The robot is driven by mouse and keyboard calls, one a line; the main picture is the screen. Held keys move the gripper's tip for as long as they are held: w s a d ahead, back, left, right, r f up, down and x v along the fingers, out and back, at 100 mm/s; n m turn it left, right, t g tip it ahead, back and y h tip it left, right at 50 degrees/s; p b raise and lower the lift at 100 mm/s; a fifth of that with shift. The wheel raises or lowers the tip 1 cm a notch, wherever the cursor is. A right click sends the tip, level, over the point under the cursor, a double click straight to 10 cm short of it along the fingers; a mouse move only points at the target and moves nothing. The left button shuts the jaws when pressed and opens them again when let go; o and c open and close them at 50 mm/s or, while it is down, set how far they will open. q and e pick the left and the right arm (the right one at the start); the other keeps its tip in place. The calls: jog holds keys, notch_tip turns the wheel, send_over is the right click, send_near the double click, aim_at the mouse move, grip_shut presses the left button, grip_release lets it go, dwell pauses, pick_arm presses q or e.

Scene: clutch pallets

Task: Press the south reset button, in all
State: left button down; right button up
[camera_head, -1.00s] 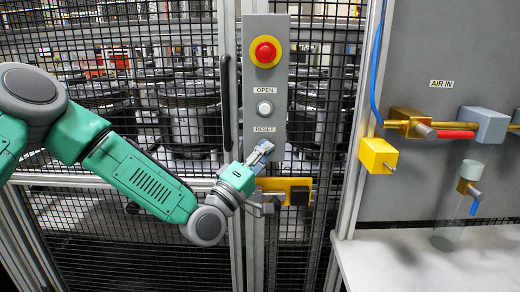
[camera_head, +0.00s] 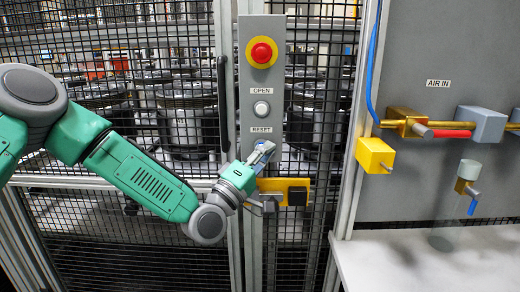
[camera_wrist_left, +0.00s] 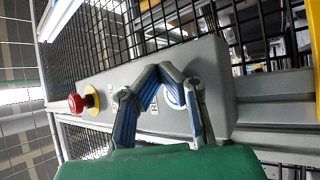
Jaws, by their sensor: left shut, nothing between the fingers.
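A grey control panel (camera_head: 262,98) on the cage post carries a red mushroom button (camera_head: 262,53) on a yellow ring, a white button (camera_head: 262,108) under the label OPEN, and the label RESET (camera_head: 262,129). My left gripper (camera_head: 264,150) is shut and empty, just below the RESET label, and hides the reset button there. In the left wrist view the closed fingertips (camera_wrist_left: 158,70) lie over the panel, and part of a round blue-and-white button (camera_wrist_left: 174,97) shows behind them. I cannot tell whether the fingertips touch it. My right gripper is out of view.
A yellow latch block (camera_head: 285,187) sits just below the gripper. A vertical door handle (camera_head: 224,103) is left of the panel. Mesh fencing surrounds it. At right are a yellow box (camera_head: 376,155), brass air fittings (camera_head: 408,122) and a white bench (camera_head: 440,262).

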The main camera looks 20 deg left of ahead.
pick_arm(q)
jog(key=shift+s+d, duration=0.1)
jog(key=shift+d, duration=0.15)
jog(key=shift+s+a, duration=0.7)
jog(key=shift+s, duration=0.3)
jog(key=shift+d, duration=0.15)
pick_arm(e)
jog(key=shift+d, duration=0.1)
pick_arm(q)
jog(key=shift+s+d, duration=0.25)
jog(key=shift+s, duration=0.55)
jog(key=shift+s+d, duration=0.2)
jog(key=shift+s, duration=0.6)
jog(key=shift+s+d, duration=0.25)
jog(key=shift+s, duration=0.55)
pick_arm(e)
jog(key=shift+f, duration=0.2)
